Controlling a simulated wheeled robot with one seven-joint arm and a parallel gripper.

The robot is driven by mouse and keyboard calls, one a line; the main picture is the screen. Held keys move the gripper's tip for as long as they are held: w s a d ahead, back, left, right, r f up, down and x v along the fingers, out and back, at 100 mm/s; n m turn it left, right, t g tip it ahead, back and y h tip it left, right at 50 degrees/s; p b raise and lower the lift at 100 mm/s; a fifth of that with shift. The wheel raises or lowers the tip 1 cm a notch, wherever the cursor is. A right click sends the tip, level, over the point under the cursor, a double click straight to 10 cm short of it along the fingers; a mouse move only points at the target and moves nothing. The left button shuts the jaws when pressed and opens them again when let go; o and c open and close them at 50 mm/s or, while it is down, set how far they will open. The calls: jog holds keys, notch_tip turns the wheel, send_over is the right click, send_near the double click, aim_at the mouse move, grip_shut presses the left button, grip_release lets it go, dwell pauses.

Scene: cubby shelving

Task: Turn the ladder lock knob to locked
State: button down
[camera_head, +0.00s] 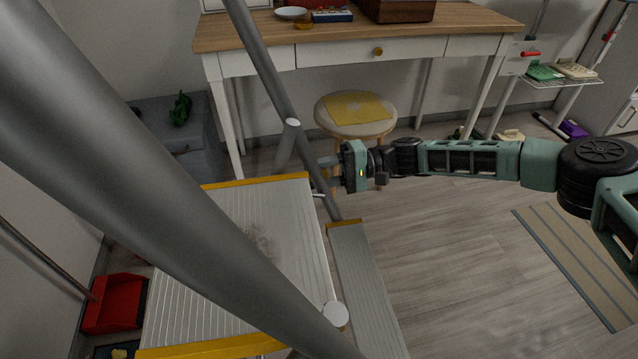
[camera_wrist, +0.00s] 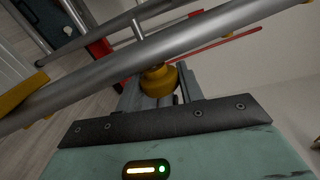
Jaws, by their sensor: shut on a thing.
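The stepladder (camera_head: 284,104) stands at the left with grey tubular rails and a ridged, yellow-edged platform step (camera_head: 280,225). My gripper (camera_head: 325,171) reaches in from the right to the ladder's far rail, above the lower step. In the wrist view, the yellow lock knob (camera_wrist: 158,80) sits beside a grey tube, between the fingers of my gripper (camera_wrist: 160,94). The gripper is shut on the knob. In the head view the knob is hidden at the fingers and rail. I cannot read its lock marking.
A wooden-topped desk (camera_head: 350,35) stands behind, with a round stool (camera_head: 357,131) bearing a yellow cloth in front. A red dustpan (camera_head: 115,303) lies at the left. A striped mat (camera_head: 575,255) lies at the right. The floor between the ladder and mat is clear.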

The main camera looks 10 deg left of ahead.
dwell(0.4)
jog(key=c, duration=0.9)
grip_release()
jog(key=shift+c, duration=0.2)
jog(key=shift+d, duration=0.1)
jog(key=f+p+v, duration=0.1)
jog(key=v, duration=1.6)
jog(key=shift+r, duration=0.25)
jog(key=shift+w+d, duration=0.1)
